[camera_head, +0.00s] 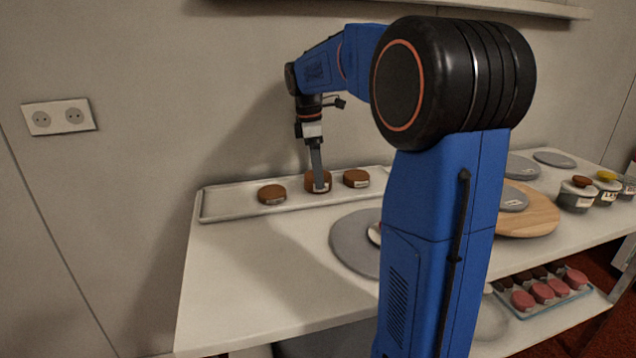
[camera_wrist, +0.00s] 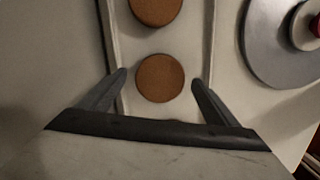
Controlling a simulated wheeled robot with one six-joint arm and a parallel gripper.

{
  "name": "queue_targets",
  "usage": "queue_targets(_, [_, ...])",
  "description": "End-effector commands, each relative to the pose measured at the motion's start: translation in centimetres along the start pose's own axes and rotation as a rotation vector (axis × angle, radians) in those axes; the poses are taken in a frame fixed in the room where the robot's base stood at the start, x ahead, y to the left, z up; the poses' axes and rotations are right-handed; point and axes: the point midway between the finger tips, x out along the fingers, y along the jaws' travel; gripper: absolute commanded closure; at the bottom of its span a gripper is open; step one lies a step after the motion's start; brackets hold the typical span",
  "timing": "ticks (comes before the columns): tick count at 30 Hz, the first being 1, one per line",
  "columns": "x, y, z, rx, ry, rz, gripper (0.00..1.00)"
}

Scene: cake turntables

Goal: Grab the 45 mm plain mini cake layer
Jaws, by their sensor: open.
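Three brown round cake layers stand in a row on a long white tray (camera_head: 235,208) at the back of the table: left (camera_head: 272,194), middle (camera_head: 311,183) and right (camera_head: 356,178). Each has a small pale label, too small to read, so I cannot tell which is 45 mm. The middle one looks tallest. My gripper (camera_head: 320,188) points down at the middle layer, one finger covering part of its front. In the wrist view my open gripper (camera_wrist: 159,77) has its fingertips either side of a layer (camera_wrist: 160,79), with gaps both sides. Another layer (camera_wrist: 155,9) is cut off above.
A grey turntable (camera_head: 347,243) stands in front of the tray, partly hidden by my arm. To the right are a wooden board (camera_head: 540,217), grey discs and labelled jars (camera_head: 576,196). A lower shelf holds a tray of pink and dark pieces (camera_head: 543,293). The table's front left is clear.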

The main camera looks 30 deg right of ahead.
Motion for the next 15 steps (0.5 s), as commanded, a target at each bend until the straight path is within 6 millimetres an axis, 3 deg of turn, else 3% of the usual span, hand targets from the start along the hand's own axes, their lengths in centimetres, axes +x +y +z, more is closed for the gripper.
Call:
queue_targets(6, [2.2,-0.1,0.0,0.0,0.0,-0.001,0.16])
queue_targets(14, [2.4,0.0,0.0,0.0,0.0,0.0,0.16])
queue_targets(15, [2.4,0.0,0.0,0.0,0.0,0.0,0.23])
